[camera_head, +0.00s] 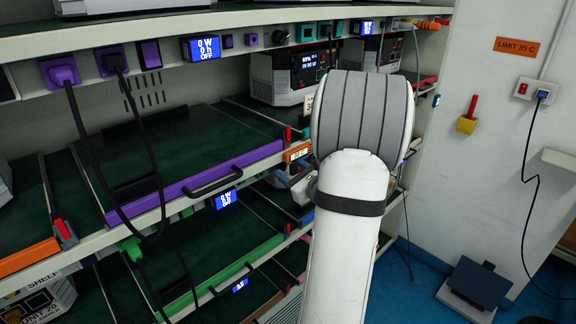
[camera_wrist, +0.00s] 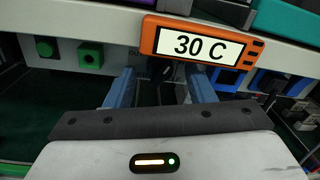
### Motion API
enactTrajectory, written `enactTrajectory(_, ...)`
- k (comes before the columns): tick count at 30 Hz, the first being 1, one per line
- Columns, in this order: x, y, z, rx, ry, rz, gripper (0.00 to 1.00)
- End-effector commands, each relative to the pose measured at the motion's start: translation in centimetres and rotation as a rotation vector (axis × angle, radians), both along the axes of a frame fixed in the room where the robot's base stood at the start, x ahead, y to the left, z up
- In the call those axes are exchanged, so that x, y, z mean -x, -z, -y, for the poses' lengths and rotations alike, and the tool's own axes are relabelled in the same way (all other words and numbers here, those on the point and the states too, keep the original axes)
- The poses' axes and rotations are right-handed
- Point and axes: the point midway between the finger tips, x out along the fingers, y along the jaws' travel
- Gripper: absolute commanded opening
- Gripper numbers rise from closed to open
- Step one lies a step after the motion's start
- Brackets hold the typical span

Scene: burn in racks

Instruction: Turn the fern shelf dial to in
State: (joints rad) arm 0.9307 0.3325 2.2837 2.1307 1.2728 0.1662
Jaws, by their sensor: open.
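The fern shelf is probably the one with the green front bar (camera_head: 232,273), below the purple-fronted shelf in the head view. Green sockets (camera_wrist: 90,55) sit on its rail at the left of the wrist view. My gripper (camera_wrist: 163,82) is open, its two blue fingers pointing at the rail. A dark shape (camera_wrist: 168,88) shows between the fingers; it may be the dial, but its pointer and setting cannot be read. In the head view my arm hides most of this place, and only part of the gripper (camera_head: 300,182) shows.
An orange display reading 30 C (camera_wrist: 196,45) hangs close above the fingers. Blue sockets (camera_wrist: 228,78) are to their right. The purple bar (camera_head: 220,178) juts out above, with black cables (camera_head: 92,160) hanging at the left. Blue floor lies at the right.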

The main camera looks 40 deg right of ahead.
Motion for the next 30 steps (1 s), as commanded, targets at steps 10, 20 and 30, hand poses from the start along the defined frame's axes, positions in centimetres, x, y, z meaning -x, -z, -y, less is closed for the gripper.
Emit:
enactTrajectory(10, -0.45, 0.04, 0.03, 0.001, 0.001, -0.001, 0.48)
enactTrajectory(20, -0.42, 0.03, 0.04, 0.001, 0.001, -0.001, 0.21)
enactTrajectory(30, -0.39, 0.02, 0.06, -0.004, 0.001, -0.001, 0.05)
